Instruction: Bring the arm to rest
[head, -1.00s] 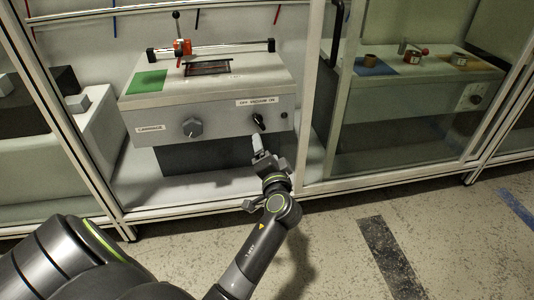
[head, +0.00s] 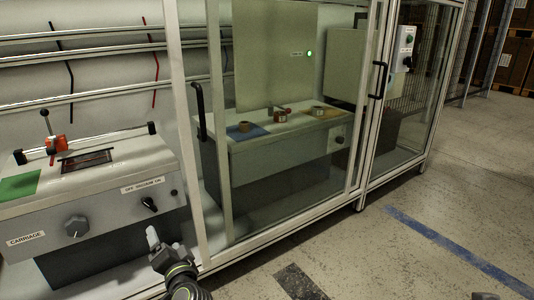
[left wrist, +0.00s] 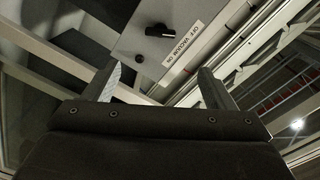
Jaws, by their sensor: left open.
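My left gripper (head: 155,240) is at the bottom of the head view, in front of the grey carriage station (head: 100,212) and just below its black vacuum knob (head: 149,205). In the left wrist view its two fingers (left wrist: 160,84) stand apart with nothing between them. The vacuum knob (left wrist: 158,30) and its label (left wrist: 184,46) show beyond the fingertips, apart from them. Most of the left arm is cut off by the head view's lower edge.
A white cabinet frame post (head: 190,150) stands right of the gripper. Behind glass is a second grey station (head: 280,150) with a blue mat (head: 246,131). A door with a black handle (head: 378,80) is further right.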

